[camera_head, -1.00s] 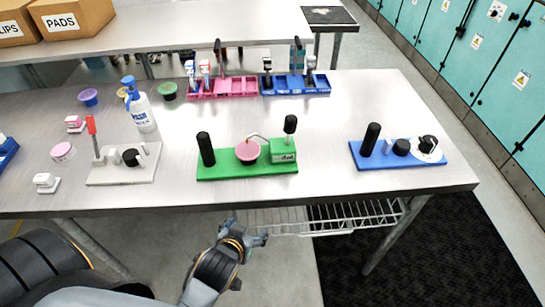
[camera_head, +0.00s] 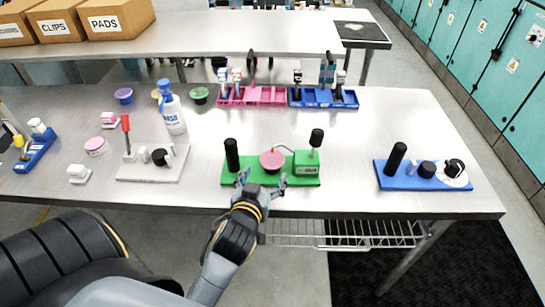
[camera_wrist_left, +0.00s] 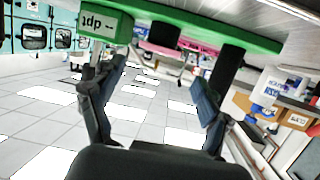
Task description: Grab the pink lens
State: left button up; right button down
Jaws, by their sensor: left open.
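A pink round piece (camera_head: 272,161) sits in the middle of the green module (camera_head: 235,180), between a black post (camera_head: 232,155) and a green labelled block (camera_head: 306,161). Another pink round piece (camera_head: 95,145) lies alone on the table at the left. I cannot tell which is the lens. My left gripper (camera_head: 262,184) is open and empty at the table's front edge, just in front of the green module. My right gripper is not in view.
A white module (camera_head: 150,178) and spray bottle (camera_head: 173,115) stand to the left, a blue module (camera_head: 400,187) to the right. Pink (camera_head: 265,103) and blue (camera_head: 350,106) racks stand behind. The table (camera_head: 345,150) is clear between the green and right blue modules.

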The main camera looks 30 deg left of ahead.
aim_at(272, 159)
pick_arm(q)
jog(key=x, duration=0.3)
jog(key=shift+w+a+p, duration=0.15)
jog(key=shift+w+p, duration=0.35)
jog(key=p+x, duration=0.1)
jog(key=x, duration=0.3)
jog(key=shift+f, duration=0.1)
jog(key=c, duration=0.7)
